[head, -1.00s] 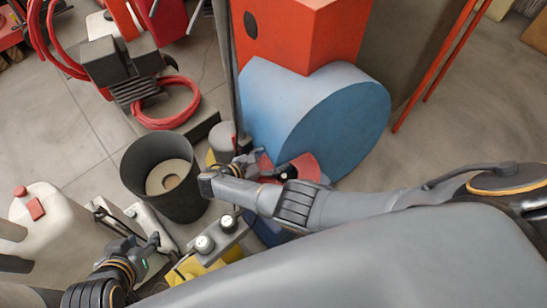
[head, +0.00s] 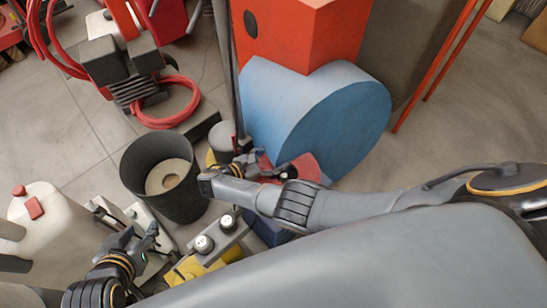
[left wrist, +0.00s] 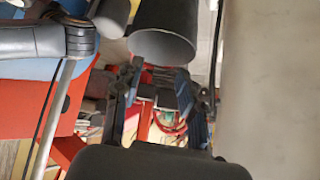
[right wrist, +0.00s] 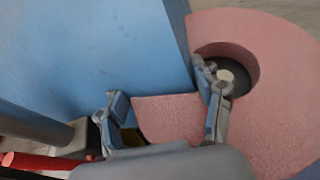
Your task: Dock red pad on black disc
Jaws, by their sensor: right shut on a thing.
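The red pad (head: 307,168) is a thick pinkish-red ring beside the blue drum, partly hidden by my right arm in the head view. In the right wrist view the red pad (right wrist: 275,125) fills the right side. My right gripper (right wrist: 165,105) is shut across its ring wall, one finger inside the central hole and one outside; it also shows in the head view (head: 262,166). Inside the hole are a dark surface (right wrist: 241,82), perhaps the black disc, and a pale round hub. I cannot tell whether pad and disc touch. My left gripper (head: 143,240) is open and empty.
A blue drum (head: 320,110) under a red housing stands close to the pad. A black bucket (head: 190,200) with a beige roll stands left of my right gripper. A white jug (head: 50,225) and a grey unit with white knobs (head: 215,238) are near. Floor at right is clear.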

